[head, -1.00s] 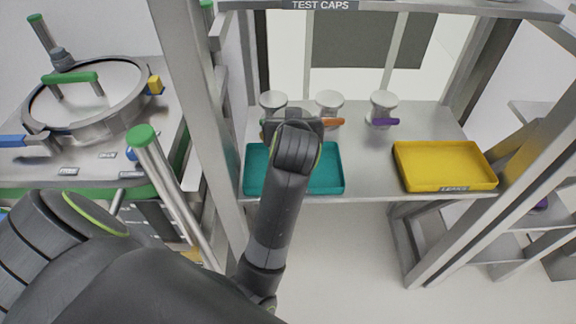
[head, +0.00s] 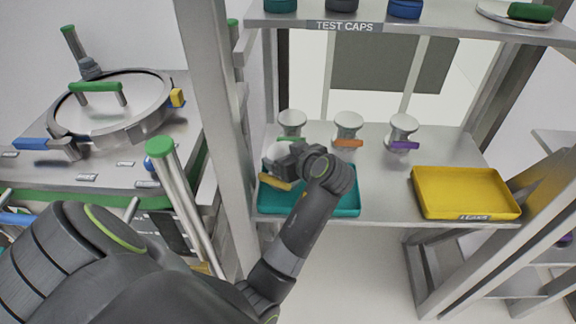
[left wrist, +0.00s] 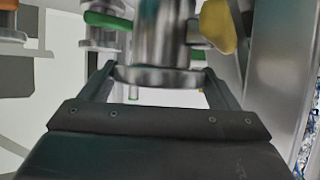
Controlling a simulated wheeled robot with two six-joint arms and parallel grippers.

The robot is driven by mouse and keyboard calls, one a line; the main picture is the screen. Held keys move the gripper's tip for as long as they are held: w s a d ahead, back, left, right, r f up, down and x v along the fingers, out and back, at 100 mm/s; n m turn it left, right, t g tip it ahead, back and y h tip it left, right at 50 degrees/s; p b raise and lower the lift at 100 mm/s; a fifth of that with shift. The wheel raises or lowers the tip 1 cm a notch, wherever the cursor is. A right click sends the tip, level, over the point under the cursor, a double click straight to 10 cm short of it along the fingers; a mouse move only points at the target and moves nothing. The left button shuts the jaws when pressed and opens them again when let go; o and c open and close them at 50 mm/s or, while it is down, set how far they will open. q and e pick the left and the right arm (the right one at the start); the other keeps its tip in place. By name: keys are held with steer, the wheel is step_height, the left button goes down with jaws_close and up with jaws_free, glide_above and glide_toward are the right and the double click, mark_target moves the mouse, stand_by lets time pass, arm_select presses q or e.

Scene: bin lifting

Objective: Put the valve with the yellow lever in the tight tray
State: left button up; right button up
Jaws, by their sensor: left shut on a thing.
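My left gripper (head: 284,160) is shut on the metal valve with the yellow lever (head: 274,184) and holds it at the teal tray's left part. In the left wrist view the valve body (left wrist: 165,40) sits upright between the fingers, with its yellow lever at right. The teal tray (head: 345,206) is on the shelf at left; my gripper and forearm cover much of it, and no label shows on it. I cannot tell whether the valve touches the tray floor. A yellow tray (head: 466,193), apparently labelled LEAKS, stands empty at right. My right gripper is not in view.
Behind the teal tray stand a green-lever valve (head: 291,124), an orange-lever valve (head: 348,127) and a purple-lever valve (head: 402,131). A shelf marked TEST CAPS (head: 343,26) hangs above. A frame post (head: 215,110) stands left. Bare shelf lies between the trays.

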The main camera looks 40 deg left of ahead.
arm_select(q)
steer(key=shift+f, duration=1.7)
steer(key=o, duration=1.2)
steer(key=shift+f, duration=0.2)
steer(key=o, duration=0.4)
steer(key=shift+s, duration=0.1)
steer(key=shift+c, duration=0.2)
steer(key=shift+r, duration=0.1)
steer(key=shift+r+p, duration=0.15)
steer(key=shift+p, duration=0.2)
